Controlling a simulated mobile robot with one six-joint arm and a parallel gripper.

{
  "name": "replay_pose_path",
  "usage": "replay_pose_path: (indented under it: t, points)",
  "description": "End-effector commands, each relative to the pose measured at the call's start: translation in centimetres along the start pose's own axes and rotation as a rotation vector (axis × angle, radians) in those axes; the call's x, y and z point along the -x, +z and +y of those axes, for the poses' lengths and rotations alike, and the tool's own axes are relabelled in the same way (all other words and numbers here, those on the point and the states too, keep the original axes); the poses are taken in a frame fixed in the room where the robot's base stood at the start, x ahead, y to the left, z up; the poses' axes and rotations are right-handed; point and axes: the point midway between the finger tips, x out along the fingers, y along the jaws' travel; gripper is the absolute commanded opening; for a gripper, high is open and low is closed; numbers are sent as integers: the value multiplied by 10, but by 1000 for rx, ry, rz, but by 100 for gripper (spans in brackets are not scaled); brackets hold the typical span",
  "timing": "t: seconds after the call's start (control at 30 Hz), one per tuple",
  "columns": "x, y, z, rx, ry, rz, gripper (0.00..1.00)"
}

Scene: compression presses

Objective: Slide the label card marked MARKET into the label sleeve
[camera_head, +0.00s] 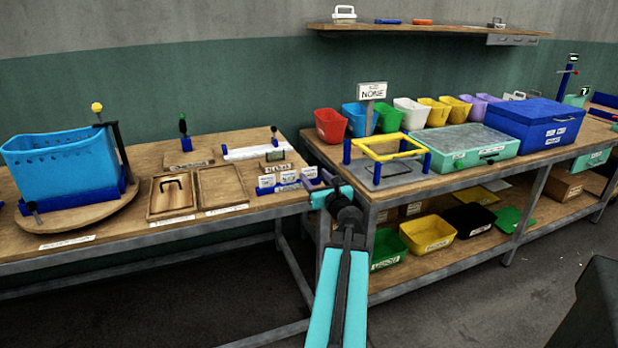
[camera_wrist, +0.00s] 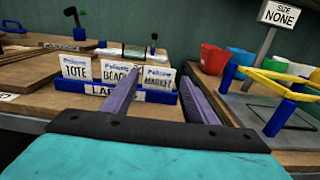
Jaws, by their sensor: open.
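The white MARKET card (camera_wrist: 158,77) stands upright at the right end of a blue holder marked LABELS (camera_wrist: 95,90), right of the TOTE card (camera_wrist: 76,67) and the BEACH card (camera_wrist: 113,70). In the head view the MARKET card (camera_head: 309,173) is beside my gripper (camera_head: 319,180). My gripper is open; in the wrist view its left purple finger overlaps the gap between BEACH and MARKET, and its right finger is right of MARKET. I cannot tell whether either touches. A small dark-framed piece on a wooden block (camera_head: 275,157), behind the cards, looks like the label sleeve; its sign is unreadable.
A yellow frame on blue posts (camera_head: 390,147) stands right of my gripper, by a sign reading NONE (camera_head: 372,91). Wooden trays (camera_head: 222,187) and a blue basket (camera_head: 62,160) are to the left. Coloured bins (camera_head: 331,125) line the right bench's back.

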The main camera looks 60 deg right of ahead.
Motion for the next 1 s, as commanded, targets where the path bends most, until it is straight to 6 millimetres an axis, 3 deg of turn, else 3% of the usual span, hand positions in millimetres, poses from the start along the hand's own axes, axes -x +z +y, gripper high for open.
replay_pose_path:
  t: [0.6, 1.0]
  points:
    - [-48, 0, 1, -1, 1, 0, 53]
    - [-51, -1, 2, 0, 1, 0, 53]
